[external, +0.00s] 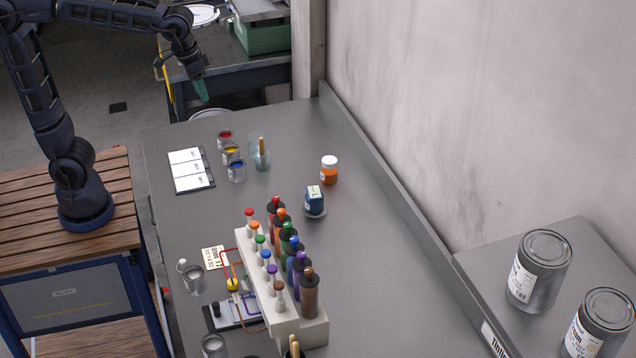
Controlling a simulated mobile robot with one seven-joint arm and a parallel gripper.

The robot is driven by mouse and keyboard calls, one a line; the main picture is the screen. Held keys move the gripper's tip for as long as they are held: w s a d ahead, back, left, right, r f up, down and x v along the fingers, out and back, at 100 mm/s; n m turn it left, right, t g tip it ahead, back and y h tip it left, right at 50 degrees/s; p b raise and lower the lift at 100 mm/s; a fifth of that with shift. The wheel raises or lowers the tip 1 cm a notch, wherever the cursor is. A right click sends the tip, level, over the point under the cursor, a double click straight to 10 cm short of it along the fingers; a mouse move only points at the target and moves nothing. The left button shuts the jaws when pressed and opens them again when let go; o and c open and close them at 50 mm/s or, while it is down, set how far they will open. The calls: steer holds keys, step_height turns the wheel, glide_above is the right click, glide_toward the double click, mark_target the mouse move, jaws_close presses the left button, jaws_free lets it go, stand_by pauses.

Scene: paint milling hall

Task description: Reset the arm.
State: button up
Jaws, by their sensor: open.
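My arm stands at the upper left on a base with a wooden slatted top. It reaches to the right and bends down at the wrist. My gripper (200,88) hangs in the air near the far left end of the grey table (380,290), with teal fingertips pointing down. It is open, and I see nothing held in it. It is clear of the small paint cans on the table.
A glass with a stick (261,155), an orange jar (329,170) and a blue bottle (314,200) stand further right. A white rack (285,331) holds several coloured bottles.

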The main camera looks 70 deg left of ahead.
steer(key=s+a+f+t, duration=0.1)
steer(key=s+a+f, duration=0.2)
steer(key=s+a, duration=0.4)
steer(key=s+a+f+m+t, duration=0.1)
steer(key=s+a+f, duration=0.3)
steer(key=s+a, duration=0.3)
steer(key=s, duration=0.4)
steer(key=shift+s+a+f, duration=0.15)
steer(key=shift+s, duration=0.2)
steer(key=shift+w, duration=0.1)
